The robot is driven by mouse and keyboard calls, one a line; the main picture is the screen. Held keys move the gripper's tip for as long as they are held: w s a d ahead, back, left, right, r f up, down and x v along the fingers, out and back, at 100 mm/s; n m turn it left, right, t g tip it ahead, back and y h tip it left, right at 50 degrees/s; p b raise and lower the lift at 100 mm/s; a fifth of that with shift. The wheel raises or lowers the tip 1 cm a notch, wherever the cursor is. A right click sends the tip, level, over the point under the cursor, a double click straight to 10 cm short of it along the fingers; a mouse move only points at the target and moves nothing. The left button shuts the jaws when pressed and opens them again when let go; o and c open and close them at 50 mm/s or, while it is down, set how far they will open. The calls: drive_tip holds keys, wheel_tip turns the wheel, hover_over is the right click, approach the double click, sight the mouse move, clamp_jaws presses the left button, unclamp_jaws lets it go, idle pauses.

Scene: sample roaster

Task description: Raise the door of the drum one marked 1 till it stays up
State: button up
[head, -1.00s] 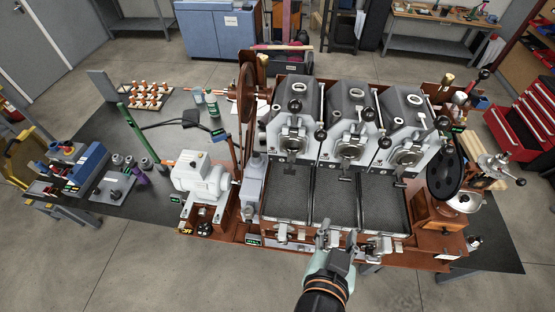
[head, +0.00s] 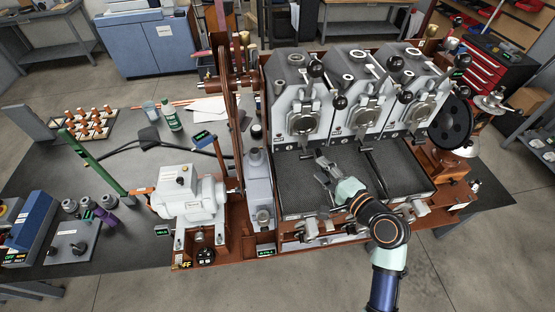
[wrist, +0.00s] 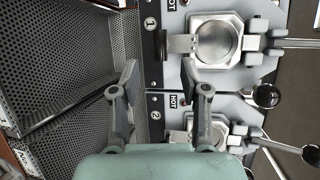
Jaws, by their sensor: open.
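Drum one is the left of three grey roaster drums (head: 290,85). Its number 1 plate (wrist: 150,23) shows in the wrist view. Its door (head: 302,118) is a square metal plate with a round centre, and looks down and closed; it also shows in the wrist view (wrist: 216,42). A flat metal tab (wrist: 182,43) sticks out from the door's lower edge. My gripper (head: 322,167) is over the cooling trays, just in front of the drums. In the wrist view my open, empty fingers (wrist: 158,70) are near the tab, apart from it, towards drum two.
Drum two's door (wrist: 185,136) is close beside my fingers. Black-knobbed levers (head: 340,102) stick out by the doors. Perforated trays (head: 287,190) lie below the drums. A large upright wheel (head: 220,110) and a motor (head: 190,195) stand on the left.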

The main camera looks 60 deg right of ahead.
sight(307, 157)
drive_tip(key=x, duration=0.7)
drive_tip(key=shift+w+d, duration=0.15)
drive_tip(key=shift+w, duration=0.1)
drive_tip(key=shift+f, duration=0.1)
clamp_jaws()
